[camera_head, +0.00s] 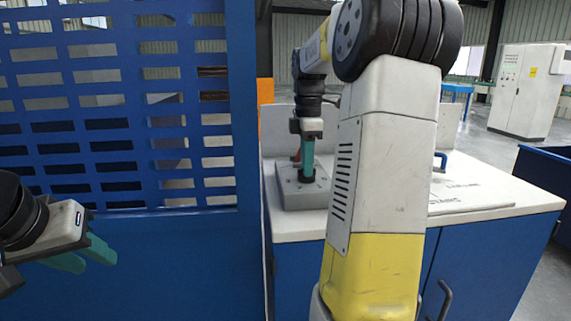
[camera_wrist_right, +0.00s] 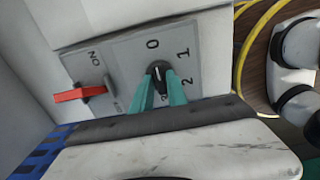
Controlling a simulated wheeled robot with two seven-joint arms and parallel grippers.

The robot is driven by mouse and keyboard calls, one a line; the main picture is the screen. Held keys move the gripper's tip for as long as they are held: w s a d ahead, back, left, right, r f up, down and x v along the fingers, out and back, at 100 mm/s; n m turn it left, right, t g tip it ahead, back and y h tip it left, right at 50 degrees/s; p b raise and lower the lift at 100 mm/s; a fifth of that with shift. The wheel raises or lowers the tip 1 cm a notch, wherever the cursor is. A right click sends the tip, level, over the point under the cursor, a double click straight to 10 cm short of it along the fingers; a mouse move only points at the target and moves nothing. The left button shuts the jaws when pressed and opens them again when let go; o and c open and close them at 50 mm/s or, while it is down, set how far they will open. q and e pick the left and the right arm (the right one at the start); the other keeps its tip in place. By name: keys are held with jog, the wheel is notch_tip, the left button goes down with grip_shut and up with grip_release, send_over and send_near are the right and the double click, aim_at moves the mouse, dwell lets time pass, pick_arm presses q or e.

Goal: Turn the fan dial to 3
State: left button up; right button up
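The fan dial (camera_wrist_right: 158,72) is a small dark knob on a grey plate (camera_wrist_right: 200,50) marked 0, 1 and 2. A light mark on the knob appears to face the 0. In the head view, my right gripper (camera_head: 307,170) reaches down to the grey box (camera_head: 304,195) on the counter. My left gripper (camera_head: 88,258) is open and empty at the lower left.
A red switch (camera_wrist_right: 80,94) marked ON sits beside the dial plate. The box stands on a white counter (camera_head: 480,190) over blue cabinets. A blue slotted panel (camera_head: 118,190) stands to the left. My right arm hides part of the counter. A yellow cable (camera_wrist_right: 242,60) lies near the box.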

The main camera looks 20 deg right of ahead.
grip_shut()
